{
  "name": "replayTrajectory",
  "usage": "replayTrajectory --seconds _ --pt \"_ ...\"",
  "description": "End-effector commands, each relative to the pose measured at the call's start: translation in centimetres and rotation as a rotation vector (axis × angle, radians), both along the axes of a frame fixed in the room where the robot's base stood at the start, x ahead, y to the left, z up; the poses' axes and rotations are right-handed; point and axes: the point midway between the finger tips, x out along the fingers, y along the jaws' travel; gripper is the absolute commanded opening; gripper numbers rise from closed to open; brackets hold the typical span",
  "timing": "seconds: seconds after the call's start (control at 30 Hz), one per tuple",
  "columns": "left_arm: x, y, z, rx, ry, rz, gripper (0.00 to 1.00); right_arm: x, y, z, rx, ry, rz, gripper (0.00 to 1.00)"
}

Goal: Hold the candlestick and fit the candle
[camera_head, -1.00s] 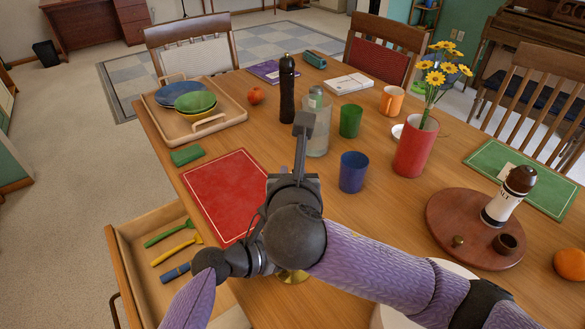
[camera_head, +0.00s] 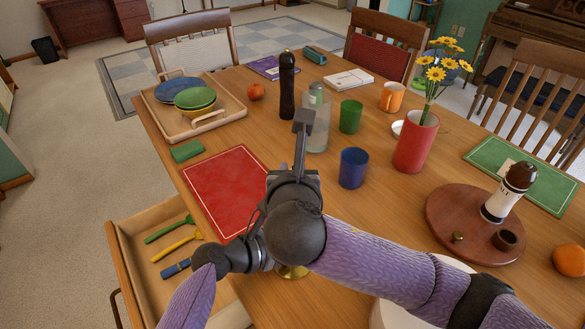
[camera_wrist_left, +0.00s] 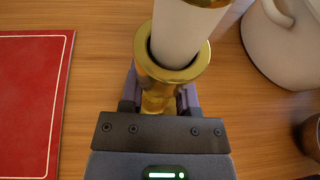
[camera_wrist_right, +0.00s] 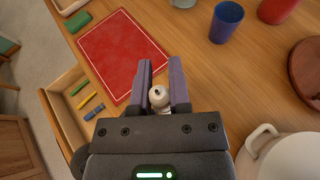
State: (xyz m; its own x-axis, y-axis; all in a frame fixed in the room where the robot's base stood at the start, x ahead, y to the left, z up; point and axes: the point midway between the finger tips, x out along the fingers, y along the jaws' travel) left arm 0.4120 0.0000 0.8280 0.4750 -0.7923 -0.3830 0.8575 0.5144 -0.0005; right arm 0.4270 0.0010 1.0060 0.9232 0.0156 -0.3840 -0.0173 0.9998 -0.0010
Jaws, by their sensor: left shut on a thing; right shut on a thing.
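A brass candlestick (camera_wrist_left: 160,98) shows in the left wrist view. My left gripper (camera_wrist_left: 158,108) is shut on it below its cup. The white candle (camera_wrist_left: 182,35) stands over the cup, and its lower end appears inside the rim (camera_wrist_left: 172,70), with a dark gap around it. I cannot tell how deep it sits. In the right wrist view the candle (camera_wrist_right: 159,97) shows end-on between the fingers of my right gripper (camera_wrist_right: 160,70), which is shut on it. In the head view my arms hide the fingers and candle; only a bit of brass (camera_head: 293,272) shows.
A red mat (camera_head: 228,190) lies beyond the arms. An open drawer (camera_head: 140,232) with coloured utensils is at left, and a pale pot (camera_wrist_right: 285,158) stands close by on the right. A blue cup (camera_head: 353,168) and a round wooden board (camera_head: 440,225) stand farther right.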

Motion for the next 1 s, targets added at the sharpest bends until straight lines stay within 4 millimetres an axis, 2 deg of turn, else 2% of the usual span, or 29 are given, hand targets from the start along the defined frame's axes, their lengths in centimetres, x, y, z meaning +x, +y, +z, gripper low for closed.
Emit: replayTrajectory --seconds 1.0 --pt "0.0 0.0 0.0 0.0 0.0 0.0 0.0 0.0 0.0 -1.0 0.0 0.0 -0.001 0.0"
